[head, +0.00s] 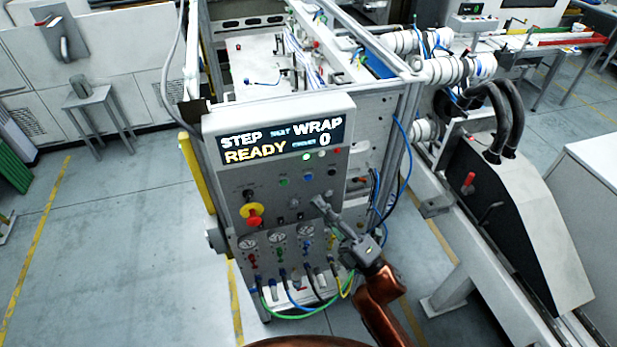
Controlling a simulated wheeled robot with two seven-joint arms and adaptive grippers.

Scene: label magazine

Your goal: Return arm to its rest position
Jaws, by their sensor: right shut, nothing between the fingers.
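My right arm (382,302), copper-coloured, comes in from the bottom right and reaches up toward the control panel (233,184) of the machine. My right gripper (322,205) is shut and empty. It is in front of the panel's lower right part, near the small knobs; I cannot tell whether it touches the panel. The display (282,142) on the panel reads "STEP", "WRAP", "READY" and "0". A red emergency button on a yellow base (253,215) is to the left of the gripper. My left gripper is not in view.
Gauges (276,238) and coloured hoses (297,314) sit below the panel, close to my right arm. A black and grey machine with thick hoses (515,215) stands to the right. White rolls (460,68) are behind. The floor (120,240) at left is clear.

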